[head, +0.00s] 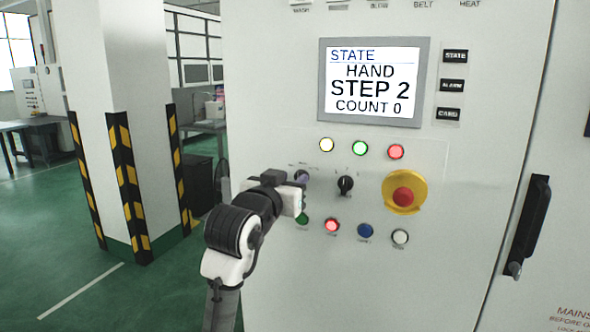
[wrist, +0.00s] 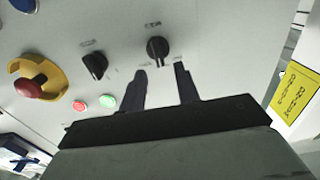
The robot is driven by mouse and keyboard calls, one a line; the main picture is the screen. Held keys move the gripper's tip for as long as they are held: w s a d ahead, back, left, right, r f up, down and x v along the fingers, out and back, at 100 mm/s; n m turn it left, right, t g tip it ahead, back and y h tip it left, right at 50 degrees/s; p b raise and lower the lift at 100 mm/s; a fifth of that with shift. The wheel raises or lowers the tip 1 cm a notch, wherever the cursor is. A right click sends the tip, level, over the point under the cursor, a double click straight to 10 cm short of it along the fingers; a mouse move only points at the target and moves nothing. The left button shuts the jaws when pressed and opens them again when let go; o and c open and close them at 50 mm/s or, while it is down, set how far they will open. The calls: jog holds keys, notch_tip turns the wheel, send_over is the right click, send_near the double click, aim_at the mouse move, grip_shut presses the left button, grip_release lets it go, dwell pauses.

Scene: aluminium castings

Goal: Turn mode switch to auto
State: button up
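The control panel's screen (head: 370,84) reads STATE, HAND, STEP 2, COUNT 0. Two black rotary switches sit below it: a left one (head: 301,176) and a middle one (head: 345,186). Their labels are too small to read, so I cannot tell by text which is the mode switch. My gripper (head: 301,198) is close to the left switch and partly covers that area. In the wrist view my gripper (wrist: 161,70) is open and empty, its fingers pointing at the left switch (wrist: 158,50), which lies just beyond the fingertips, between their lines. The middle switch (wrist: 94,66) is to the side.
A red emergency stop on a yellow ring (head: 403,195) is right of the switches. Lit yellow, green and red lamps (head: 360,148) sit above; several push buttons (head: 365,230) sit below. A black door handle (head: 530,225) is at right. A striped column (head: 130,180) stands left.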

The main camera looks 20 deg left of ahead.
jog(key=shift+w, duration=1.45)
jog(key=shift+c, duration=0.3)
grip_shut()
